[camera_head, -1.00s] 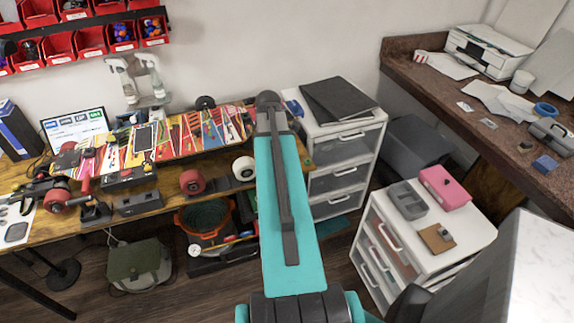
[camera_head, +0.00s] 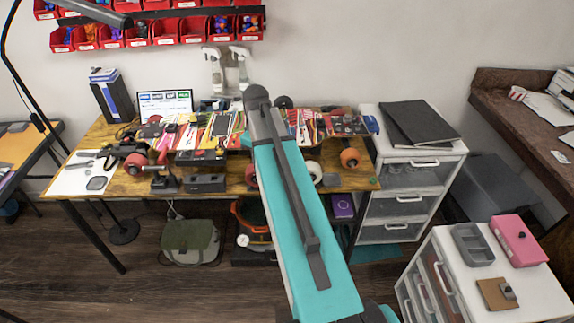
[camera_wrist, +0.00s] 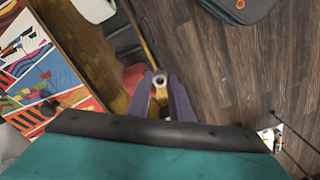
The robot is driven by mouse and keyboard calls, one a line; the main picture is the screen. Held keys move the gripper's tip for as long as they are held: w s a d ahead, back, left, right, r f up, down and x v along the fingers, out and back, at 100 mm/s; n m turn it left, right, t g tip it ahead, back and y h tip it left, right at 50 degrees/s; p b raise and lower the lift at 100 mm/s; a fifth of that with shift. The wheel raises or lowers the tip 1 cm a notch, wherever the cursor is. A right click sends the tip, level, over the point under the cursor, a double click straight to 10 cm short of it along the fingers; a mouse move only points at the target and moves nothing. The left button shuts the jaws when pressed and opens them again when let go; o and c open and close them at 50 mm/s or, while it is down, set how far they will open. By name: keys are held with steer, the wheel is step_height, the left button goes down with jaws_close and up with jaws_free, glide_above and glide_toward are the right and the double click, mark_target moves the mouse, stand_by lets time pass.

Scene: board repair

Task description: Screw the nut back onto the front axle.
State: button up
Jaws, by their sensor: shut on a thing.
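The skateboard (camera_head: 212,132) lies upside down on the wooden workbench, its colourful deck facing up. Its wheels show along the near side: a red one (camera_head: 252,176), a white one (camera_head: 313,171) partly behind my arm, and an orange one (camera_head: 350,158). The deck graphic also fills the left of the wrist view (camera_wrist: 45,65). My gripper (camera_wrist: 160,92) is shut on a small pale ring, apparently the nut (camera_wrist: 160,80), held at the fingertips. In the head view my arm hides the gripper. The front axle cannot be made out.
The workbench (camera_head: 108,186) also carries a monitor (camera_head: 165,105), dark blocks and tools. A white drawer unit (camera_head: 392,208) stands at its right end. Another drawer unit (camera_head: 530,296) stands nearer, at lower right. Open wooden floor (camera_head: 170,290) lies in front of the bench.

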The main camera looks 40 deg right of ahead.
steer(key=w+a+r, duration=0.2)
steer(key=w+a, duration=0.1)
steer(key=a, duration=0.9)
steer(key=w+a+r+n+b, duration=0.1)
steer(key=w+a+r, duration=0.2)
steer(key=a, duration=0.9)
steer(key=shift+w+a+n, duration=0.2)
steer(key=shift+a+n, duration=0.1)
steer(key=shift+a, duration=0.1)
steer(key=shift+a, duration=0.15)
